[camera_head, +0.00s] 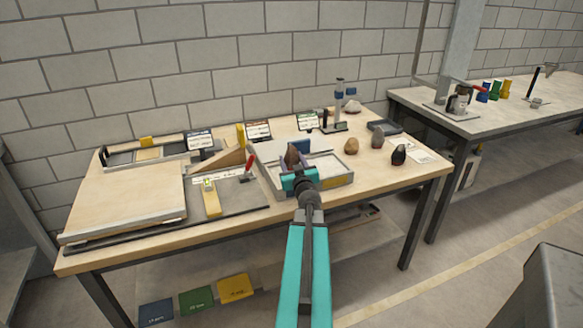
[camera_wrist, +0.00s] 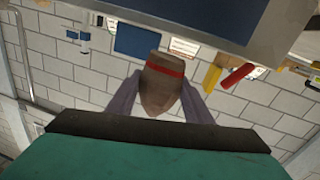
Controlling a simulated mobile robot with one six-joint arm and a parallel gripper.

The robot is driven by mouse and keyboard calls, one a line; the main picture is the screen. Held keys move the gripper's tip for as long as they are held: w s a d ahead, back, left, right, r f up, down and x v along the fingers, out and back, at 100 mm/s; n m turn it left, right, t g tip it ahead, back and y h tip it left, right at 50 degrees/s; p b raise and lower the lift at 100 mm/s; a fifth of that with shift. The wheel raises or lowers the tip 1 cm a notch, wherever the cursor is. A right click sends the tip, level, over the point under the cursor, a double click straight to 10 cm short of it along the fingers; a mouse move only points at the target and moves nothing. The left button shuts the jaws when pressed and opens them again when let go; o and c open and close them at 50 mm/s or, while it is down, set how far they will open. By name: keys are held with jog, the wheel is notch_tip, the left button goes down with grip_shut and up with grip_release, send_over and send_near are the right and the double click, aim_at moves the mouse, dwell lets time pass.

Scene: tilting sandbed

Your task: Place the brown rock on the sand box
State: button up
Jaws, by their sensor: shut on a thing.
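My gripper (camera_head: 296,166) is shut on a brown rock (camera_head: 291,155) over the left part of the sand box (camera_head: 338,181). The sand box is a grey-walled tray with pale sand, near the table's front edge. In the wrist view the rock (camera_wrist: 158,92) sits between the two grey fingers, and a red band crosses it. I cannot tell whether the rock touches the sand; its underside is hidden in the head view.
A tan rock (camera_head: 350,146), a grey rock (camera_head: 378,138) and a black rock (camera_head: 398,155) stand right of the box. A red-handled lever (camera_head: 250,163) is close on its left. A stand (camera_head: 338,108) is behind it. Bare tabletop lies at the right front.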

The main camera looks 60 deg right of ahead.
aim_at(291, 166)
jog(key=shift+w+d, duration=0.3)
jog(key=shift+d, duration=0.1)
jog(key=shift+w, duration=0.1)
jog(key=shift+w+d, duration=0.1)
jog(key=shift+d, duration=0.15)
jog(key=shift+w+d+f, duration=0.15)
jog(key=shift+f, duration=0.2)
jog(key=shift+f+b, duration=0.55)
jog(key=shift+f, duration=0.9)
jog(key=shift+f, duration=0.15)
jog(key=o, duration=1.5)
